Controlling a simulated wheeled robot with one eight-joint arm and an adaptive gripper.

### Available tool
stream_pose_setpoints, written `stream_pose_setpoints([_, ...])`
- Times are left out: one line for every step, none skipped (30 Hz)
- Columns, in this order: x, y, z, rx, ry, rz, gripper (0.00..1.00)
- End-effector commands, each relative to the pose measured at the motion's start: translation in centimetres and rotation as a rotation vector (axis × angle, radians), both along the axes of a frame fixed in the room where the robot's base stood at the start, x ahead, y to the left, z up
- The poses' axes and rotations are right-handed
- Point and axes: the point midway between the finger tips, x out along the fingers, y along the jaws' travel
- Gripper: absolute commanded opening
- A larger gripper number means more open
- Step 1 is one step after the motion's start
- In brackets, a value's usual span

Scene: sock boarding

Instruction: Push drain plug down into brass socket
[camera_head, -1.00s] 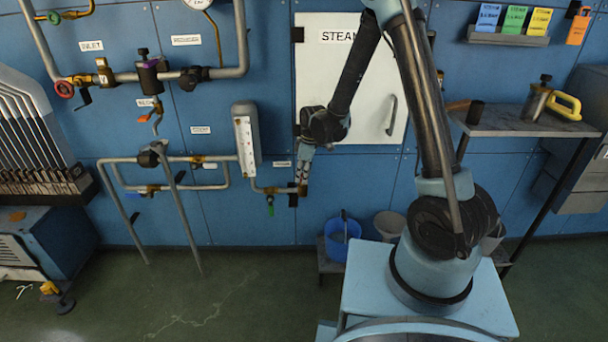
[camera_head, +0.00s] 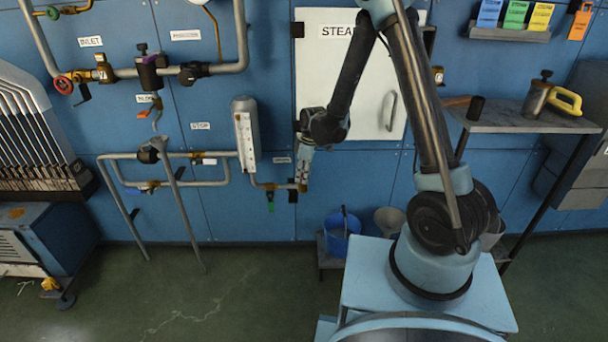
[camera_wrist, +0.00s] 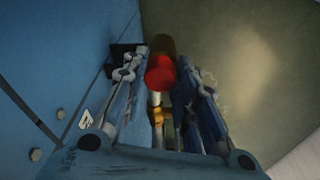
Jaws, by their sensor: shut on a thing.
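My gripper (camera_head: 303,180) points down in front of the blue panel, at the right end of the lower pipe run. In the wrist view my gripper (camera_wrist: 161,66) has its two fingers on either side of a red, round-ended piece (camera_wrist: 160,75), which looks like the drain plug, and is shut on it. A brownish, brass-like cylinder (camera_wrist: 161,45) shows just beyond the red piece; it may be the socket. I cannot tell how deep the plug sits. In the head view the plug and socket are too small and covered to make out.
A sight gauge (camera_head: 246,140) and brass-fitted pipes stand left of my gripper. A blue bucket (camera_head: 341,232) stands on a low stand below right. The white steam door (camera_head: 365,85) is behind my arm.

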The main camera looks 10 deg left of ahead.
Motion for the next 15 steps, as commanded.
stream_pose_setpoints([0.00,0.00,-0.01,0.000,0.000,0.000,0.33])
stream_pose_setpoints([0.00,0.00,0.00,0.000,0.000,0.000,0.40])
stream_pose_setpoints([0.00,0.00,0.00,0.000,0.000,0.000,0.49])
stream_pose_setpoints([0.00,0.00,0.00,0.000,0.000,0.000,0.50])
stream_pose_setpoints([-0.01,0.00,0.00,0.000,0.000,0.000,0.50])
stream_pose_setpoints([0.00,0.00,0.00,0.000,0.000,0.000,0.50])
stream_pose_setpoints([-0.01,0.00,0.01,0.000,0.000,0.000,0.50])
stream_pose_setpoints([-0.01,0.01,0.01,0.000,0.000,0.000,0.50])
stream_pose_setpoints([-0.01,0.01,0.01,0.000,0.000,0.000,0.50])
stream_pose_setpoints([-0.01,0.01,0.01,0.000,0.000,0.000,0.50])
stream_pose_setpoints([-0.01,0.01,0.01,0.000,0.000,0.000,0.50])
stream_pose_setpoints([-0.01,0.01,0.01,0.000,0.000,0.000,0.50])
stream_pose_setpoints([-0.01,0.01,0.03,0.000,0.000,0.000,0.50])
stream_pose_setpoints([-0.01,0.00,0.08,0.000,0.000,0.000,0.50])
stream_pose_setpoints([0.00,-0.02,0.18,0.000,0.000,0.000,0.50])
